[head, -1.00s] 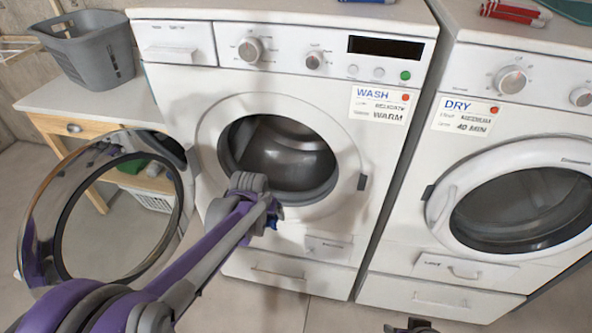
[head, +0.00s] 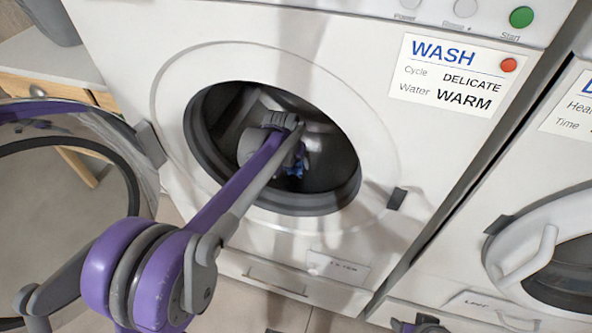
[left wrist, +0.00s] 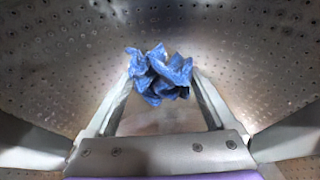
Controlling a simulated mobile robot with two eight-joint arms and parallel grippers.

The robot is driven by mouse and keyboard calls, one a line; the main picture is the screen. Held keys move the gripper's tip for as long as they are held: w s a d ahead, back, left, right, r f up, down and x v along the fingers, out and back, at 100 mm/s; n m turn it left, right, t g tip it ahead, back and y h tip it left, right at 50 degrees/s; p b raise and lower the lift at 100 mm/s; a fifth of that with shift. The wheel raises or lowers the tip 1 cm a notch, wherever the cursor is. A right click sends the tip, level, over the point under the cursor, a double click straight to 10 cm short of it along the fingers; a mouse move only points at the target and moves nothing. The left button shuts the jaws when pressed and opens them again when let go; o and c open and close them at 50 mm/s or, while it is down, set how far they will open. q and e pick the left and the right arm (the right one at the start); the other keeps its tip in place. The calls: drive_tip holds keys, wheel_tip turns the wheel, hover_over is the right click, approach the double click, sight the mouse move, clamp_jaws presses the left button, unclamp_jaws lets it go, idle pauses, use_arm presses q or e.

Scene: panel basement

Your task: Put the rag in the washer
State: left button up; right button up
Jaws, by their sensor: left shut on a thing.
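The blue rag (left wrist: 160,74) is a crumpled cloth held between the two fingertips of my left gripper (left wrist: 160,88), which is shut on it. In the left wrist view, the perforated metal drum wall surrounds them. In the head view, my left arm reaches through the round opening of the washer (head: 385,254), labelled WASH. There my left gripper (head: 297,162) is mostly hidden by its own wrist, with a small bit of the rag (head: 295,172) showing. The washer door (head: 140,172) stands open to the left.
The dryer (head: 455,275) stands at the right, its round door shut. A grey basket (head: 48,20) sits on a wooden side table at the far left. The dark rim (head: 300,205) of the washer opening lies close around my left arm.

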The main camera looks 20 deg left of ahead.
sight(294, 179)
use_arm(q)
drive_tip(key=shift+f+b, duration=0.6)
drive_tip(key=shift+f, duration=1.85)
drive_tip(key=shift+f, duration=0.1)
drive_tip(key=shift+f, duration=0.15)
drive_tip(key=o, duration=1.2)
drive_tip(key=shift+c, duration=0.2)
